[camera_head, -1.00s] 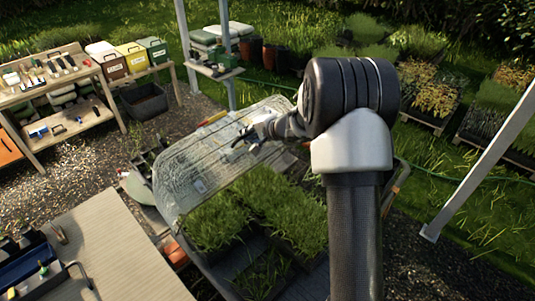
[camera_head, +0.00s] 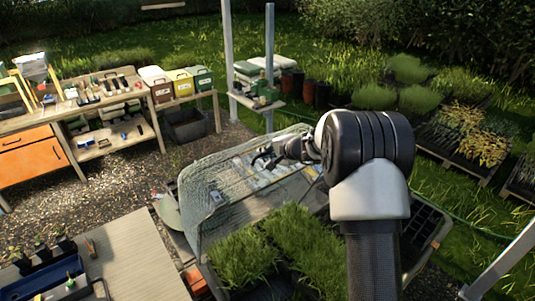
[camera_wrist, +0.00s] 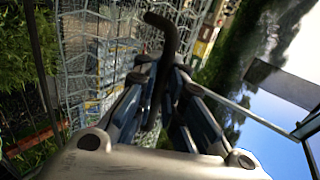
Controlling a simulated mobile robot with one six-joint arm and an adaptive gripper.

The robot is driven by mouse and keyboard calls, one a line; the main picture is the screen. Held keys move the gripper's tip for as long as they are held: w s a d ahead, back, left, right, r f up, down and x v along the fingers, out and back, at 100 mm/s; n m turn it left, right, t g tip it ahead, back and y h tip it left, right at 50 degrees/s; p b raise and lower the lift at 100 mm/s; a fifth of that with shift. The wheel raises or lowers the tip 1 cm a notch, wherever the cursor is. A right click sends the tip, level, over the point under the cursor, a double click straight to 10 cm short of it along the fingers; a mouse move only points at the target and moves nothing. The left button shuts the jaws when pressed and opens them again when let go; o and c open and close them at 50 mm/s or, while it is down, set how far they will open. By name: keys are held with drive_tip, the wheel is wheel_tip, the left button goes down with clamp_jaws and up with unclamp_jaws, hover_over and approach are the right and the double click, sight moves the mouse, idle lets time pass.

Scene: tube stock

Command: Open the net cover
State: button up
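The net cover (camera_head: 205,183) is a pale translucent mesh on a thin frame. In the head view it stands tilted up at the left and back of a planting bed, with green seedlings (camera_head: 300,235) exposed in front of it. My gripper (camera_head: 268,158) is at the cover's upper part. In the wrist view, the fingers (camera_wrist: 160,92) close around a dark hooked handle (camera_wrist: 165,30), with the mesh (camera_wrist: 90,60) just behind. The exact finger contact is partly hidden, and my arm hides the bed's right part.
A wooden table (camera_head: 130,250) with a blue tool tray is at the front left. A workbench with orange drawers (camera_head: 35,155) and coloured boxes (camera_head: 180,85) stand behind. A white post (camera_head: 228,60) rises behind the bed. Gravel lies left of the bed.

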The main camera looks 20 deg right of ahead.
drive_tip(key=o, duration=0.5)
drive_tip(key=v, duration=1.2)
drive_tip(key=shift+s+d, duration=0.1)
